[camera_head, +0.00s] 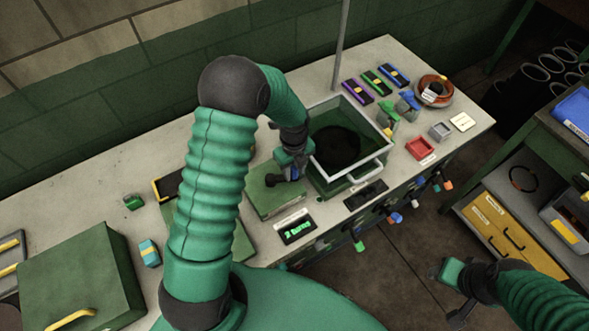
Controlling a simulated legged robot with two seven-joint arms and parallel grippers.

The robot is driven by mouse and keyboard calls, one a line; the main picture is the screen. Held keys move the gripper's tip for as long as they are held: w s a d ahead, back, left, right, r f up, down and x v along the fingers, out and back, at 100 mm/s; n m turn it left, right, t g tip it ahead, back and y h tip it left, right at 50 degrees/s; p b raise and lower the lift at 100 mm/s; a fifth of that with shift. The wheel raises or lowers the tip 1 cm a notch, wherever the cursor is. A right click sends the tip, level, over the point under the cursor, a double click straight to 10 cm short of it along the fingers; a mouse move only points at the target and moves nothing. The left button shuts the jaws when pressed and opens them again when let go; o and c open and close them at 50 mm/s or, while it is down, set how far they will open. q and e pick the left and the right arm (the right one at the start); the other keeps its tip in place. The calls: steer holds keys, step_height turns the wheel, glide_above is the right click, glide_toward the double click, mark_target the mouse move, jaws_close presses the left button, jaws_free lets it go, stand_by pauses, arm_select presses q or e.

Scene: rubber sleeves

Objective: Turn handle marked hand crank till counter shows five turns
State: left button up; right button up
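My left gripper (288,172) points down over a green box (272,196) beside the framed bin. A dark part shows at its fingers, but the crank handle and its label cannot be made out. I cannot tell whether the fingers are closed on it. The counter (297,228), a dark display with green characters in front of the box, seems to read "2 turns"; the digit is small and unclear. My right gripper (455,289) hangs at the lower right, away from the bench and over the floor; its finger opening is unclear.
A pale-framed bin (383,150) with a dark inside stands right of the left gripper. A large green box (82,275) is at the left. Small coloured blocks, a red tray (420,148) and a cable coil (434,90) lie farther right. A side shelf holds yellow drawers (497,228).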

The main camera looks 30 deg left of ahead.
arm_select(q)
jaws_close()
stand_by(1.1)
